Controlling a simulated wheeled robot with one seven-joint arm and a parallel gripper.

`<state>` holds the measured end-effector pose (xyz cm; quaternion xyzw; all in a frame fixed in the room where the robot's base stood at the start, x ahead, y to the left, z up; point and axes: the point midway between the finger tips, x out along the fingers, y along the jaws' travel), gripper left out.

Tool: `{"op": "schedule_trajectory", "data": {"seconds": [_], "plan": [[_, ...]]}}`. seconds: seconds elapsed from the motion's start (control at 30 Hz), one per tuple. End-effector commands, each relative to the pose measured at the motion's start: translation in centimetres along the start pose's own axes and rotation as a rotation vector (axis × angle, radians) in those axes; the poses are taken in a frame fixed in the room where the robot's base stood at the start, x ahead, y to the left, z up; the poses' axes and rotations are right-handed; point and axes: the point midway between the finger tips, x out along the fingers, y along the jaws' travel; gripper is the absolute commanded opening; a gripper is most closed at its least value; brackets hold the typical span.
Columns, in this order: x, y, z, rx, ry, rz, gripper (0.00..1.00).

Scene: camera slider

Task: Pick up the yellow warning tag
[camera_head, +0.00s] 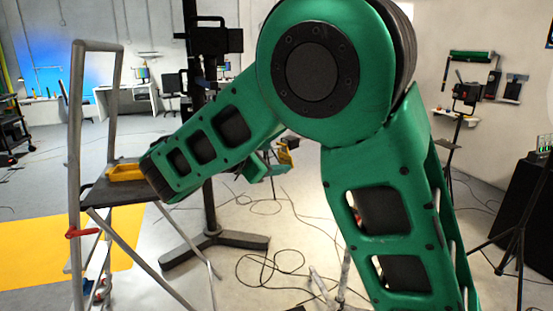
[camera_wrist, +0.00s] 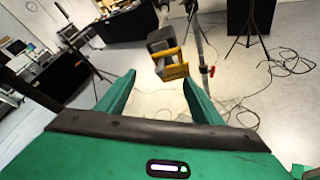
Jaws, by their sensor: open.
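In the wrist view, a yellow piece that looks like the warning tag (camera_wrist: 176,71) hangs at the lower end of a dark device on a grey pole. It lies beyond and between my fingertips, a little right of centre, and is apart from them. A small yellow patch, likely the same tag (camera_head: 293,142), shows behind my arm in the head view, partly hidden. My gripper (camera_wrist: 157,80) is open, with two green fingers and nothing between them. In the head view my arm mostly hides it; a green part (camera_head: 256,168) shows below the forearm.
A stepladder (camera_head: 76,170) with a yellow tray (camera_head: 126,173) on its platform stands at the left. A black column stand (camera_head: 213,239) rises behind my arm. Cables (camera_head: 270,267) lie on the floor. A tripod (camera_head: 521,225) and black cabinet (camera_head: 517,196) are at the right.

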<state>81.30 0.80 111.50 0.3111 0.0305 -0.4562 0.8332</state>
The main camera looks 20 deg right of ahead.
Motion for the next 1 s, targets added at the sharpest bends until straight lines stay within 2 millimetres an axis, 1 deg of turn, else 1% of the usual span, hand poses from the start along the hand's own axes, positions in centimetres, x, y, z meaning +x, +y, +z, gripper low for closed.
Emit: {"op": "schedule_trajectory", "data": {"seconds": [0.03, 0.2, 0.43, 0.47, 0.5, 0.57, 0.6, 0.67, 0.7, 0.73, 1.0], "plan": [[0.9, -0.1, 0.2, 0.0, -0.005, -0.004, 0.61], [2.5, -0.1, 0.5, 0.003, -0.009, -0.005, 0.61], [3.1, -0.3, 0.8, 0.005, -0.015, -0.009, 0.61], [3.1, -0.2, 0.8, 0.005, -0.015, -0.008, 0.59], [3.0, -0.2, 0.7, 0.004, -0.013, -0.007, 0.49], [2.9, -0.2, 0.6, 0.004, -0.011, -0.006, 0.35], [2.8, -0.2, 0.6, 0.004, -0.01, -0.005, 0.25], [2.8, -0.1, 0.5, 0.003, -0.009, -0.005, 0.11], [2.7, -0.1, 0.5, 0.003, -0.008, -0.004, 0.02], [2.7, -0.1, 0.5, 0.003, -0.008, -0.003, 0.0], [2.5, 0.1, 0.5, 0.005, -0.007, 0.001, 0.0]]}}
